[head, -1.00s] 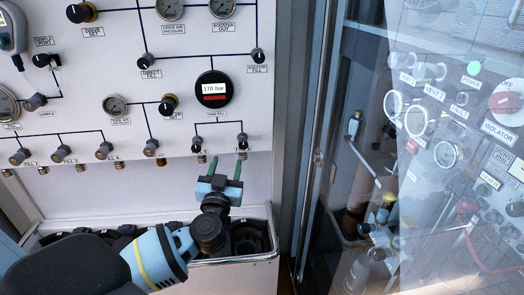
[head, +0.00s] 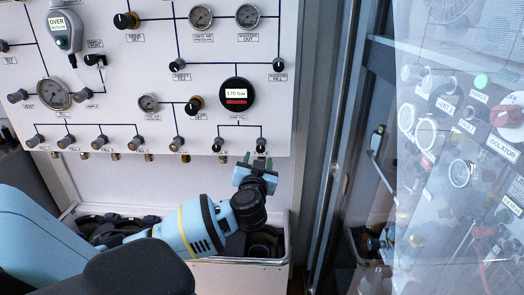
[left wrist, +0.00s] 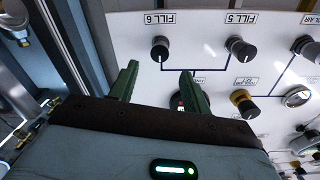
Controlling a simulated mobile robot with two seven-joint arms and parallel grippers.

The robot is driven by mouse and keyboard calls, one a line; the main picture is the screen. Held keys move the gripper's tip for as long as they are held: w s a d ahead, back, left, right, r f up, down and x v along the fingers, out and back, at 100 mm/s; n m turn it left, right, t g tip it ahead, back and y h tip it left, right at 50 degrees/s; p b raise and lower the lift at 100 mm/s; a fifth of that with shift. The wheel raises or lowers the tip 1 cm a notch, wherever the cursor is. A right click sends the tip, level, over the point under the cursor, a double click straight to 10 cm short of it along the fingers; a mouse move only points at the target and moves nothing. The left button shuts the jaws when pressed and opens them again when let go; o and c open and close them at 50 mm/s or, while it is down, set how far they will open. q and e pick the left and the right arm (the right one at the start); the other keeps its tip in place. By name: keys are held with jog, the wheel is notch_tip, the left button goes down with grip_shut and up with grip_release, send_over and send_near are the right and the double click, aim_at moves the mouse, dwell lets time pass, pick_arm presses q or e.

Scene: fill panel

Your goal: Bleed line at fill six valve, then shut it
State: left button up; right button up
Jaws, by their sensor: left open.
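The fill six valve is a black knob (head: 260,146) at the right end of the panel's lower row. In the left wrist view it is the knob (left wrist: 160,50) beside the FILL 6 label (left wrist: 163,18). My left gripper (head: 257,161) is open and empty just below that knob in the head view. In the left wrist view its two green fingers (left wrist: 156,85) stand apart, with the knob beyond and between their tips, apparently not touching. The knob's pointer setting is too small to tell. My right gripper is not in view.
A metal-rimmed bin (head: 240,262) stands below. A glass door with a metal frame (head: 335,150) is at the right.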

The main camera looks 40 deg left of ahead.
aim_at(261, 149)
pick_arm(q)
jog(key=b+x, duration=0.1)
jog(key=x, duration=0.5)
jog(key=shift+w+a, duration=0.35)
jog(key=shift+w, duration=0.1)
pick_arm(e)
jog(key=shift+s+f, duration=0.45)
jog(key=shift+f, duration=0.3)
pick_arm(q)
jog(key=shift+c, duration=0.5)
